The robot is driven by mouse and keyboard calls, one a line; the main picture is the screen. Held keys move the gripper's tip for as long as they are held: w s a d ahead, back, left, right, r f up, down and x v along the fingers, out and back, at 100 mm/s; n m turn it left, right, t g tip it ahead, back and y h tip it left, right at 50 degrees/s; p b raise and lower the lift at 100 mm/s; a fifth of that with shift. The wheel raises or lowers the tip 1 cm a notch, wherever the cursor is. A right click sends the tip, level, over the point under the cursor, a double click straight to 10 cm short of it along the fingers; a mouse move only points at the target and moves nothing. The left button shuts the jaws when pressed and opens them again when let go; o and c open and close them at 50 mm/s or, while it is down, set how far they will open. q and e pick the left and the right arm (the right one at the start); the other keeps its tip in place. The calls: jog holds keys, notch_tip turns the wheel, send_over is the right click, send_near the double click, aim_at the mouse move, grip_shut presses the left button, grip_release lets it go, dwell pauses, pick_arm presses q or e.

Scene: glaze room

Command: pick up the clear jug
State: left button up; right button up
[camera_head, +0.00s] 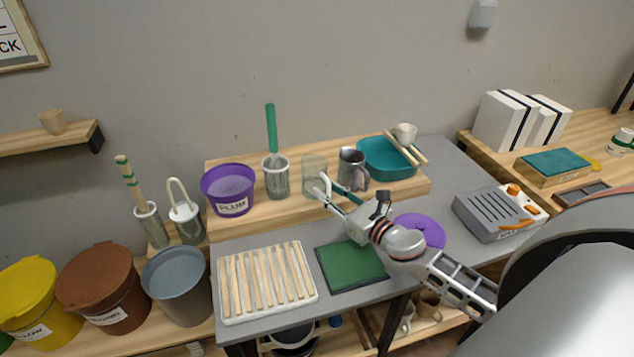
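The clear jug (313,168) stands on the raised wooden shelf at the back of the table, between a metal pot with a green-handled tool and a grey metal pitcher. It is see-through and pale. My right gripper (320,184) reaches in from the lower right. Its two fingers are spread apart, with their tips at the lower right part of the jug. I cannot tell whether they touch it. The fingers hide part of the jug's lower side. My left gripper is not in view.
The grey pitcher (352,170) stands close right of the jug, beside a teal basin (387,160). The metal pot (277,181) and a purple bucket (228,193) are left. In front lie a slatted rack (222,300), a green mat (352,266) and a purple disc (432,231).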

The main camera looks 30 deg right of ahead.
grip_shut()
jog(key=shift+r, duration=0.15)
